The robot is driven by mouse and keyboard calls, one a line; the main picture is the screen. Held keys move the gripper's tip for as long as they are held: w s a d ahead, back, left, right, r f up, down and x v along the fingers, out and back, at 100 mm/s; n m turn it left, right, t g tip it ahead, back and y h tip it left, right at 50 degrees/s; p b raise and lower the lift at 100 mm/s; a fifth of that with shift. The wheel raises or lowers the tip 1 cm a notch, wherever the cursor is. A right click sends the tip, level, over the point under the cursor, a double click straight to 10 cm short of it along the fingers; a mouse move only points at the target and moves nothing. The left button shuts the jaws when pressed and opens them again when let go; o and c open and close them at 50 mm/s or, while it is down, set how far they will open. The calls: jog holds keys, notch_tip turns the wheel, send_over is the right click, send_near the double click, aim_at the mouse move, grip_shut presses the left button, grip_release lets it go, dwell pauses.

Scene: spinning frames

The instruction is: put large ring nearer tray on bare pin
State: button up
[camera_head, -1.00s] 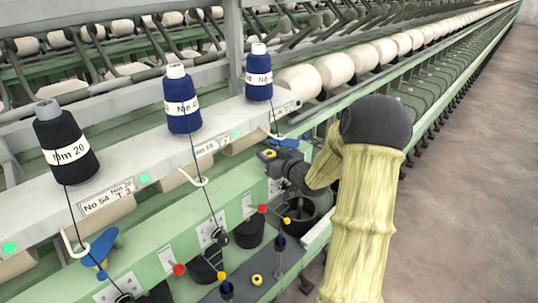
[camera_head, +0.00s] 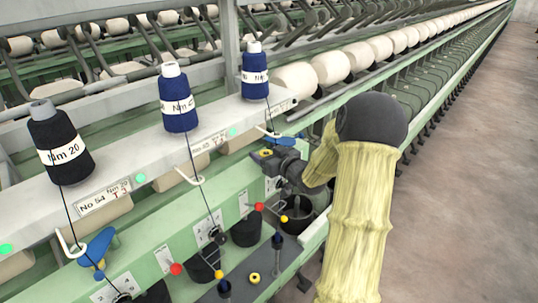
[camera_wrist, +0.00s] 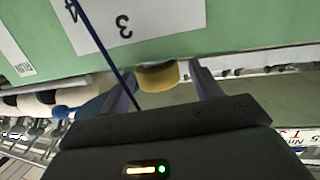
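My gripper (camera_head: 267,155) is at the right of the machine front, below the blue bobbins, with its fingers pointing left. A yellow ring (camera_head: 266,152) with a dark hole sits between its fingers, clear of the tray. Another yellow ring (camera_head: 254,278) lies on the dark grey tray (camera_head: 262,266). I cannot tell which pin is bare.
Black cups (camera_head: 246,231) line the green machine front. Red (camera_head: 176,268) and yellow (camera_head: 219,274) balls stand near them. Dark threads run down from the bobbins (camera_head: 180,100). A blue lever (camera_head: 97,246) sticks out at left. A green panel (camera_wrist: 180,30) is close before my fingers.

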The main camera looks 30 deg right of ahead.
jog(key=shift+s, duration=0.15)
jog(key=b+v, duration=0.5)
jog(key=v, duration=1.2)
dwell(0.5)
